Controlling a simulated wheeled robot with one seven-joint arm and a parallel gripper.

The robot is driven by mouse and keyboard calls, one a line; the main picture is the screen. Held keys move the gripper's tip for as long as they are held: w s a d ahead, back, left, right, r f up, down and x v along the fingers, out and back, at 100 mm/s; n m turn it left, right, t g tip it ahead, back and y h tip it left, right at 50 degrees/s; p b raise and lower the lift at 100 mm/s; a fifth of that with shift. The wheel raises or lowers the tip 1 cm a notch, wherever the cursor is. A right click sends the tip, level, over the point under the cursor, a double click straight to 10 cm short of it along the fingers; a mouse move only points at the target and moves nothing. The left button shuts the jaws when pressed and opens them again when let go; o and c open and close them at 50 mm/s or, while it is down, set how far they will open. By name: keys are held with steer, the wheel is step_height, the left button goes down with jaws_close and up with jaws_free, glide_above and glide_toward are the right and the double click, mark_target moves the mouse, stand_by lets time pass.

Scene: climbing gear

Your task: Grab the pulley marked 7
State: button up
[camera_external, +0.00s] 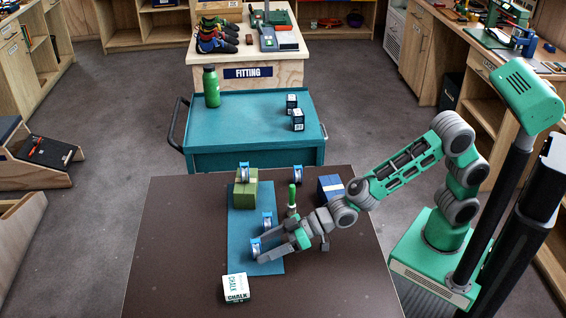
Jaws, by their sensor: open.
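Several blue-and-silver pulleys are in view, their numbers too small to read, so I cannot tell which is marked 7. Another pulley (267,218) stands on the mat just behind the gripper. One pulley (244,172) is at the green box, on or against it. One more pulley (297,172) is near the table's far edge.
The dark table (175,250) holds a blue mat (242,222), a green box (243,194), a dark blue box (329,187), a green-handled item (292,196) and a white chalk box (236,288). The table's left side and front right are clear. A teal cart (250,120) stands behind.

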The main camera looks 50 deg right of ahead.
steer(key=shift+c, duration=0.3)
jaws_close()
stand_by(0.4)
steer(key=shift+r, duration=0.15)
